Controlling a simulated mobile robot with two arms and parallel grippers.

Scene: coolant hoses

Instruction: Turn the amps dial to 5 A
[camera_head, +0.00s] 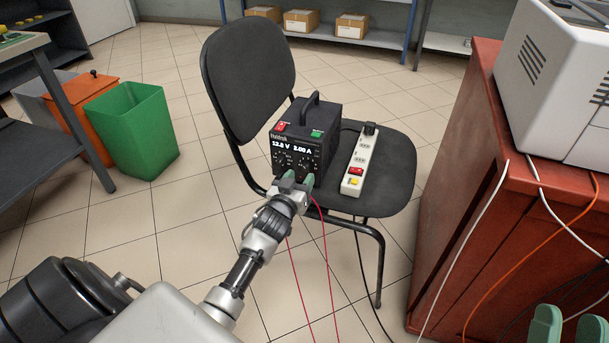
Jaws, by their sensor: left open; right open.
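A black bench power supply (327,133) with a top handle stands on the seat of a dark chair. Its display (291,147) seems to read 12.8 V and 2.00 A. Below the display are two dials; the amps dial (309,162) appears to be the right one, its pointer too small to read. My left gripper (293,180) is open at the lower front of the supply, its green fingertips spread close to the panel. I cannot tell whether they touch it. My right gripper (568,322) is open at the bottom right, by the red cabinet, away from the supply.
A white power strip (359,162) lies on the chair seat (393,170) beside the supply. Red leads (328,262) hang in front. A red cabinet (452,200) with cables stands right. A green bin (131,130) stands left.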

